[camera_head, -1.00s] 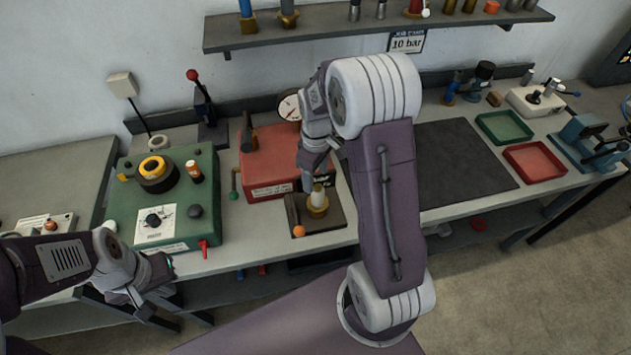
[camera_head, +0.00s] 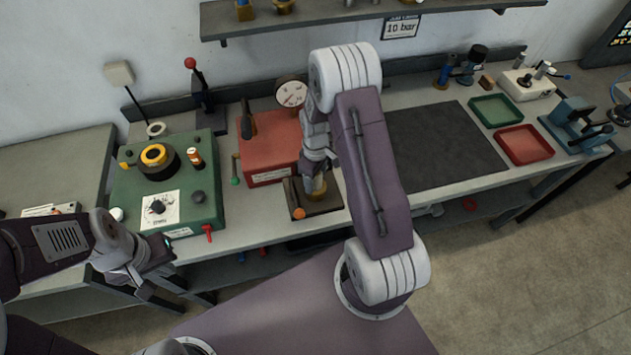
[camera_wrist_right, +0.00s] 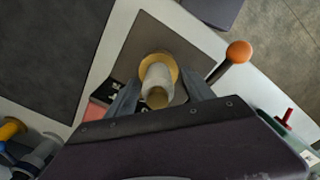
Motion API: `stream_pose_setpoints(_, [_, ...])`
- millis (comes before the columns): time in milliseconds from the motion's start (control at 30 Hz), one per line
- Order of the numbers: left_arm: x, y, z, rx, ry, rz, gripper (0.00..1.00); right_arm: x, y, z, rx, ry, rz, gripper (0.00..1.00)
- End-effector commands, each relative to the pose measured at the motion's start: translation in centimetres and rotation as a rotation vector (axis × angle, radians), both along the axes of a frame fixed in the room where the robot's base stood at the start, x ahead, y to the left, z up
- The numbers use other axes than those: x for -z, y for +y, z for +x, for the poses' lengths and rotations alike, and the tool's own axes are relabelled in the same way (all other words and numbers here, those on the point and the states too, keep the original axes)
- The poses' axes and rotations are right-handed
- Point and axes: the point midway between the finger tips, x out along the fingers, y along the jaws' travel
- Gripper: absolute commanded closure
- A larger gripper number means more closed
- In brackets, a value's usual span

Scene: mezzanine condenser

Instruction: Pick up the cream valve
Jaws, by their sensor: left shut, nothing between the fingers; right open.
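The cream valve (camera_wrist_right: 157,84) stands in a brass seat (camera_wrist_right: 158,62) on a dark plate in the right wrist view. In the head view the brass seat (camera_head: 318,187) shows just below my right gripper (camera_head: 316,178), and the valve itself is mostly hidden by the gripper. My right gripper is open, and in the right wrist view its two fingers (camera_wrist_right: 160,97) lie on either side of the valve. I cannot tell whether they touch it. My left gripper (camera_head: 168,247) is shut and empty, in front of the bench's edge at the left.
An orange-knobbed lever (camera_wrist_right: 238,52) sticks out beside the seat on the dark plate (camera_head: 329,204). A red box (camera_head: 268,150) with a gauge stands behind, and a green unit (camera_head: 125,200) to the left. A dark mat (camera_head: 445,145) lies clear at the right.

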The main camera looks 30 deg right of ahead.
Motion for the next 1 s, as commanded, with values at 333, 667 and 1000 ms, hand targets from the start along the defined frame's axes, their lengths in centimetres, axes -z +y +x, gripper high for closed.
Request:
stream_pose_setpoints(333, [0.0,0.0,0.0,0.000,0.000,0.000,1.00,0.3,0.0,0.0,0.000,-0.001,0.000,0.66])
stream_pose_setpoints(667, [0.0,0.0,0.0,0.000,0.000,0.000,1.00,0.2,0.0,0.1,0.000,-0.003,-0.001,1.00])
stream_pose_setpoints(1000, [0.6,0.0,0.0,0.000,0.000,0.000,1.00,-1.2,0.0,0.2,0.000,-0.006,-0.001,1.00])
